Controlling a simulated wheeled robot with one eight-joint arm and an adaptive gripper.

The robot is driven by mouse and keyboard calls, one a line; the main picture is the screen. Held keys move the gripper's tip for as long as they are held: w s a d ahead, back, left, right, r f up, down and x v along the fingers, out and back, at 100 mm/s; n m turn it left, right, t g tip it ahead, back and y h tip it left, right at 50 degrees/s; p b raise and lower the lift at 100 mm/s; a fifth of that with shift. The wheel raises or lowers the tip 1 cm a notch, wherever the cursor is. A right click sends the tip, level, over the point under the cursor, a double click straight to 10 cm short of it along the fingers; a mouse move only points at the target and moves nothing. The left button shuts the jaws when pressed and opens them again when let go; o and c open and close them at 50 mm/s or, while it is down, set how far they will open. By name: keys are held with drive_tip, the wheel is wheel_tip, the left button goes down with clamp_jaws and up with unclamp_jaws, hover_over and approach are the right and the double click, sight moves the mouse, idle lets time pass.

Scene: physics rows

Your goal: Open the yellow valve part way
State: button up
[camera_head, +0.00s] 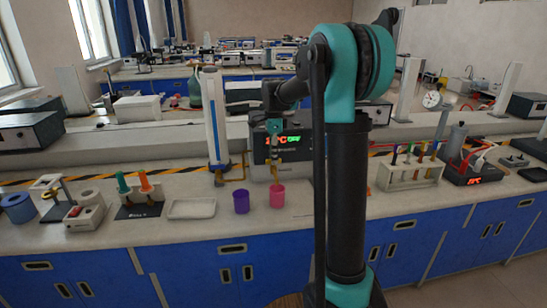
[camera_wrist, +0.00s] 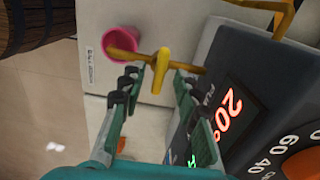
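The yellow valve (camera_wrist: 161,66) has an upright handle on a brass-coloured pipe in the wrist view. My gripper (camera_wrist: 158,84) is open, with its two fingers spread on either side of the handle; neither finger visibly touches it. In the head view my gripper (camera_head: 274,128) points down in front of the dark device with lit digits, above the pink cup (camera_head: 277,195). The valve is small there and partly hidden by my gripper. The pink cup also shows below the pipe's end in the wrist view (camera_wrist: 121,44).
A purple cup (camera_head: 241,201) stands left of the pink one. The dark device (camera_head: 262,148) with lit digits is close to my gripper. A white tray (camera_head: 190,209) lies further left, and a rack of tubes (camera_head: 410,172) stands to the right.

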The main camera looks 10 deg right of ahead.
drive_tip(key=shift+f, duration=0.4)
clamp_jaws()
drive_tip(key=shift+n, duration=0.4)
drive_tip(key=n, duration=0.3)
drive_tip(key=shift+n, duration=2.6)
